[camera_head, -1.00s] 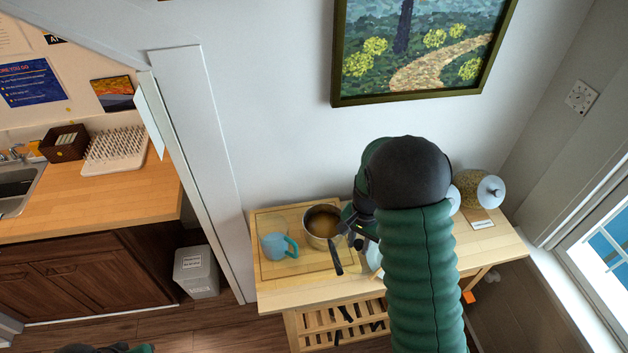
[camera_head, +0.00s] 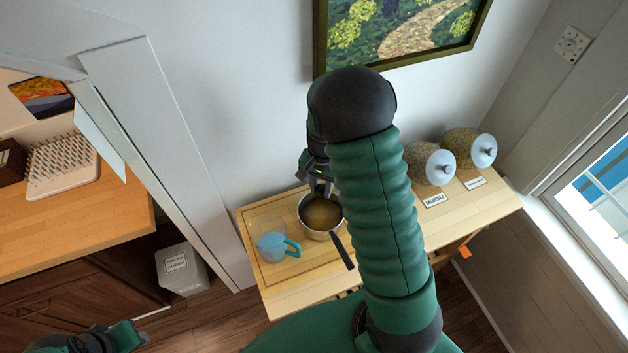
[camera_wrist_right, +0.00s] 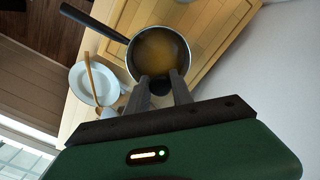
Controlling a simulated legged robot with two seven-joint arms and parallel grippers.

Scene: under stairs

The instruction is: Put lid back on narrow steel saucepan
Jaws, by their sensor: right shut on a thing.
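The narrow steel saucepan (camera_head: 306,222) stands on the wooden table's board, its dark handle pointing toward me; it also shows in the right wrist view (camera_wrist_right: 132,62), with brown contents. My right gripper (camera_head: 320,189) is over the wall-side rim of the pan, pointing down; its fingertips (camera_wrist_right: 161,82) show there in the wrist view. It is shut on a small dark piece between the fingers, apparently the lid's knob (camera_wrist_right: 160,88). The lid's disc is not clearly visible, and I cannot tell whether it touches the pan. My left gripper (camera_head: 122,340) is at the lower left, away from the table, its jaws unclear.
A blue mug (camera_head: 271,246) stands left of the pan. Two lidded jars (camera_head: 424,163) (camera_head: 466,147) lie or tilt at the table's right end. The wall is close behind.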

